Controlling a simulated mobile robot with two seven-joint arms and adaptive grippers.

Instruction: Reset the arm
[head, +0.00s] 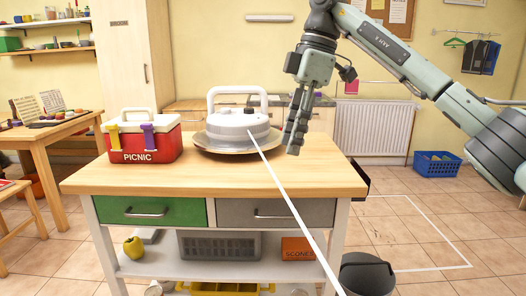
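My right arm comes in from the upper right. Its gripper (294,148) hangs fingers down above the right part of the wooden worktop (325,180), just right of a white round appliance with a handle (238,125). The fingers overlap from this side, so their opening cannot be judged. No object shows clearly in them. The appliance sits on a round metal plate or tray (215,147). My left gripper is not in view.
A red and white picnic box (150,155) stands left on the worktop. A white cord or strip (290,205) runs from the appliance toward the lower right. A dark bin (367,275) stands at the lower right. The worktop's front is mostly clear.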

